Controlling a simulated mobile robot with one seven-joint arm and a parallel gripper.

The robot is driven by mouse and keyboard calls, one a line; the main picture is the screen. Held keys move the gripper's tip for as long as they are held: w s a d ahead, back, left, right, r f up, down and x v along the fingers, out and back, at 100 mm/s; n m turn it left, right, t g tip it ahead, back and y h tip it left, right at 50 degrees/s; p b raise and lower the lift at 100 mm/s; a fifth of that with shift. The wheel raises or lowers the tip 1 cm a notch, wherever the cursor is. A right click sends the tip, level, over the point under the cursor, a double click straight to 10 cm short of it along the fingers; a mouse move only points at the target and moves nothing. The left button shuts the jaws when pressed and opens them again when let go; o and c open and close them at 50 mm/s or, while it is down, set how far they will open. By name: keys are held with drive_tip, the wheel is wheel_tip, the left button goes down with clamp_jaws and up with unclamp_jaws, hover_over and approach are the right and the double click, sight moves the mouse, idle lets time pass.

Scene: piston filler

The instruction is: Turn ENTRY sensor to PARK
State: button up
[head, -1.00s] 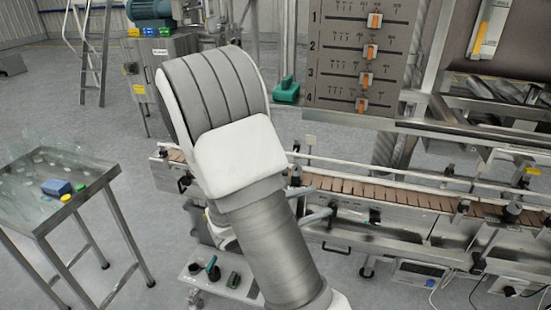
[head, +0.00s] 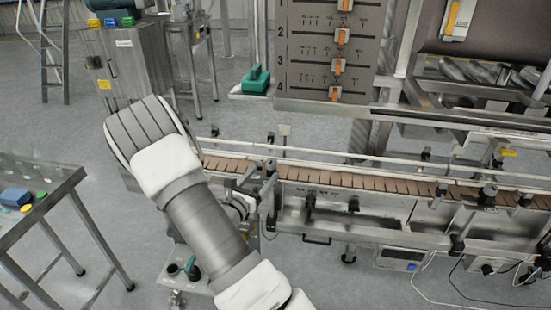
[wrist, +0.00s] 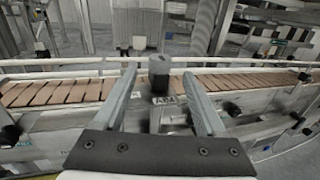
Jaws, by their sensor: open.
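In the wrist view, a dark upright cylinder, likely the ENTRY sensor (wrist: 158,72), stands at the near side of the conveyor. Small pale labels sit below it; their lettering is too small to read surely. My gripper (wrist: 162,85) is open, with one finger on each side of the cylinder in the picture. I cannot tell how far ahead of the fingertips it is, and no contact shows. In the head view my gripper (head: 258,184) is at the left part of the conveyor, partly hidden by my arm.
The conveyor (head: 350,178) with brown slats and rails runs across to the right. A steel table (head: 50,195) stands at left. Open floor lies between table and conveyor.

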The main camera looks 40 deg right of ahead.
drive_tip(key=x, duration=1)
clamp_jaws()
